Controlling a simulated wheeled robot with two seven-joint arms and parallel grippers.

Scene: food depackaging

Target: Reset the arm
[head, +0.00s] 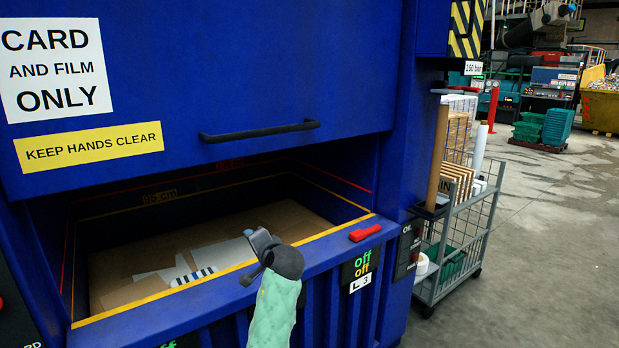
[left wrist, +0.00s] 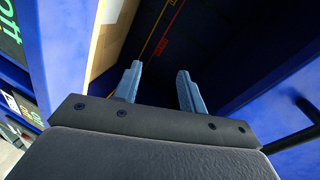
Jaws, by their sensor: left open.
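Flattened brown card (head: 125,291) and pale sheets lie in the chamber, beyond the gripper. My right gripper is not in view.
A black handle bar (head: 260,132) runs across the baler's raised door above the opening. A red lever (head: 365,232) sits on the sill right of the gripper. A grey wire trolley (head: 463,240) stands at the right; open floor (head: 550,240) lies beyond it.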

